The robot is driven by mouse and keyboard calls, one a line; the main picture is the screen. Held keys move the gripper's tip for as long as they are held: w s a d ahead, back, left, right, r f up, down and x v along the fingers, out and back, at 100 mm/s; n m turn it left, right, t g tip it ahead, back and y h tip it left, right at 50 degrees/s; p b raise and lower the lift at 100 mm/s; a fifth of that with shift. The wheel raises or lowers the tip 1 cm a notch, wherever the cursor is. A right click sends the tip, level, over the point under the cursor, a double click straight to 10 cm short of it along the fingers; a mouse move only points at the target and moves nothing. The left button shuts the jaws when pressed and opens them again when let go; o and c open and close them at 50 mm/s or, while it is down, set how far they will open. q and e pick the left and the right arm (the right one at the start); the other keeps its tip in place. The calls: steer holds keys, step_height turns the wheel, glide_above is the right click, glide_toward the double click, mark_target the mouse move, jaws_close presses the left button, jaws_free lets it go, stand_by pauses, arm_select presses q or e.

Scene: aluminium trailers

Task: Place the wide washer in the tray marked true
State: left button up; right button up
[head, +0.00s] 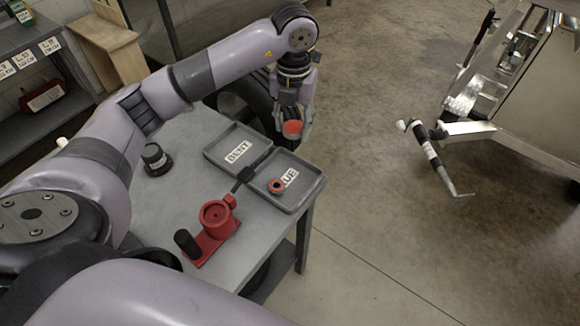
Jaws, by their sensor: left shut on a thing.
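My left gripper (293,118) is above and beyond the far edge of the bench, fingers pointing down. It is shut on a red-orange round piece (292,128); I cannot tell from here whether this is the wide washer. A grey tray (308,186) at the bench's right corner has a label ending in "UE", partly covered. A small red ring (277,186) with a dark centre lies in that tray, by the label. The neighbouring grey tray (213,153), marked "BENT", looks empty apart from its label. My right gripper is out of view.
A red fixture (216,217) with a black knob stands on the bench (180,215) in front of the trays. A black round object (155,158) sits to the left. A tyre is behind the gripper. A trailer (500,130) stands right, across open floor.

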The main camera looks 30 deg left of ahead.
mark_target(292, 174)
arm_select(q)
step_height(292, 174, down, 15)
steer(key=p, duration=0.3)
steer(key=shift+f, duration=0.5)
steer(key=shift+f, duration=0.15)
steer(key=o, duration=1.1)
